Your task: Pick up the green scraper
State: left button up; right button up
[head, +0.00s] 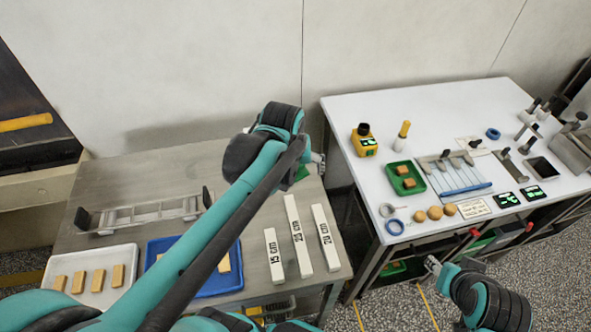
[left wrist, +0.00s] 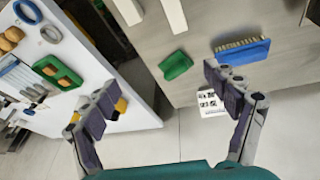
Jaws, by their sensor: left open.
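The green scraper (left wrist: 176,65) lies flat on the grey table near its edge in the left wrist view. In the head view only a bit of green (head: 302,173) shows beside my left gripper (head: 316,163), which hides the rest. In the left wrist view my left gripper (left wrist: 160,80) is open and empty. Its fingers are spread to either side below the scraper in the picture, apart from it. My right gripper (head: 432,264) is at the lower right in the head view, by the white table's front edge; its jaws are too small to read.
A blue brush (left wrist: 242,52) lies right of the scraper. White bars, one marked 15 cm (head: 274,256), lie on the grey table (head: 140,180). A blue tray (head: 228,283) and a white tray (head: 125,258) hold bars. The white table (head: 385,115) stands across a gap.

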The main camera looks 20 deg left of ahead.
pick_arm(q)
jog(key=w+a+f+n+g, duration=0.2)
jog(key=w+a+n, duration=0.2)
jog(key=w, duration=0.3)
jog(key=n+g, duration=0.2)
send_near(296, 170)
jog(key=shift+w+a+f+p, duration=0.3)
jog(key=shift+a+f+p, duration=0.15)
jog(key=shift+a+f, duration=0.4)
jog(key=shift+w+a+f+n, duration=0.1)
jog(key=shift+a+f+n, duration=0.05)
jog(key=shift+n, duration=0.15)
jog(key=shift+f, duration=0.35)
jog(key=shift+f+b, duration=0.45)
jog(key=shift+f, duration=0.5)
jog(key=f, duration=0.1)
jog(key=f+b, duration=0.1)
jog(key=f, duration=0.1)
jog(key=d+f+b, duration=0.1)
jog(key=f, duration=0.1)
jog(key=shift+w+f, duration=0.15)
jog(key=shift+w, duration=0.15)
jog(key=shift+a, duration=0.1)
jog(key=shift+c, duration=0.3)
jog(key=c, duration=1.3)
